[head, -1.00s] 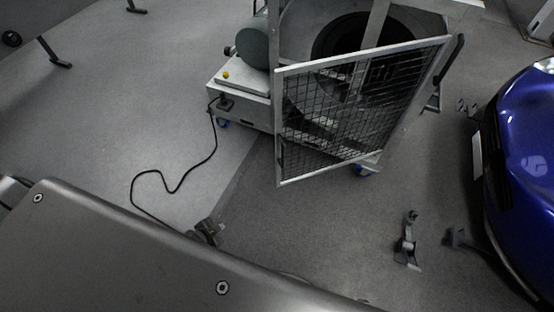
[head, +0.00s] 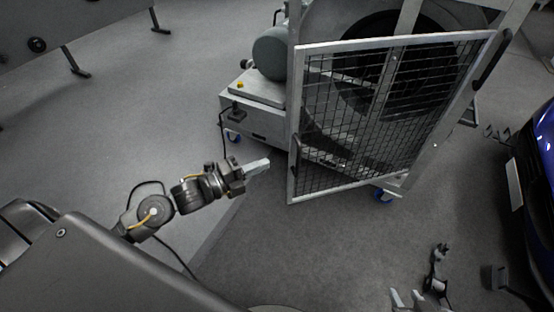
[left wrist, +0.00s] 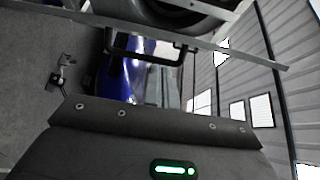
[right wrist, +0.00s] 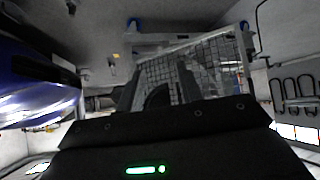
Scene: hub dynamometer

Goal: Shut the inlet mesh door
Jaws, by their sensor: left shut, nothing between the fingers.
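The inlet mesh door (head: 345,192), a pale metal frame with dark wire mesh, stands at an angle in front of the fan housing, clear of it along part of its edge. The mesh door also shows in the right wrist view (right wrist: 215,62). My left gripper (head: 262,165) is shut and empty, left of the door's lower left edge and apart from it. My right gripper (head: 406,299) shows only pale, spread fingertips at the bottom edge.
The wheeled fan unit (head: 258,118) with a grey motor (head: 270,52) stands behind the door. A black cable runs down to the floor. A blue car (head: 540,170) is at the right. A dark floor fixture (head: 437,265) stands near my right gripper.

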